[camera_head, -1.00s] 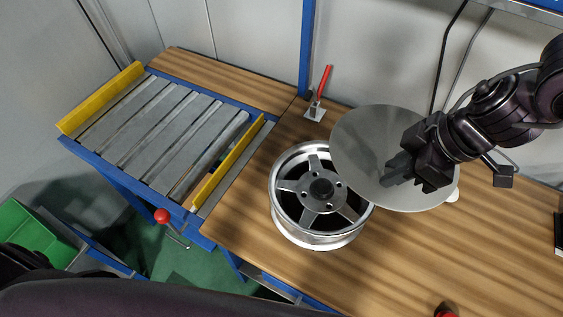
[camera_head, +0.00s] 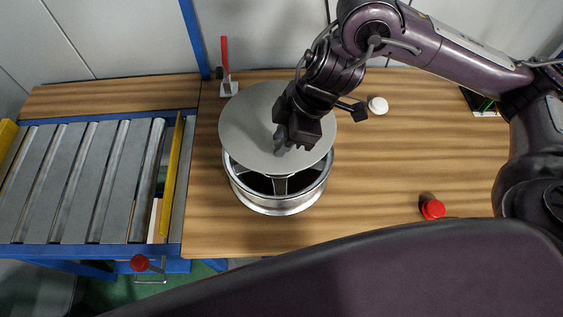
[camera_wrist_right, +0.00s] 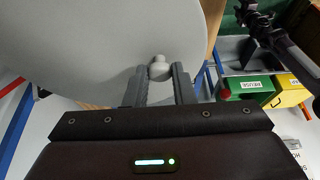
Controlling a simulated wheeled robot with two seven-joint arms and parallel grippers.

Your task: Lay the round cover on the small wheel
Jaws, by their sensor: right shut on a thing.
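The round cover (camera_head: 245,128) is a flat grey disc with a small pale knob (camera_wrist_right: 159,67). My right gripper (camera_head: 284,143) is shut on this knob and holds the disc from above; its two fingers flank the knob in the right wrist view. A silver spoked wheel (camera_head: 277,207) lies flat on the wooden bench under the disc. The disc hides the wheel's far part, while its near rim and some spokes show below the disc's near edge. The disc looks raised over the wheel; contact cannot be told. My left gripper is not in view.
A roller conveyor (camera_head: 85,180) with yellow rails adjoins the bench (camera_head: 400,160) at the left. A red-handled clamp (camera_head: 226,70) stands behind the disc. A white round piece (camera_head: 378,105) and a red-topped item (camera_head: 432,209) are on the right. Bench between them is clear.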

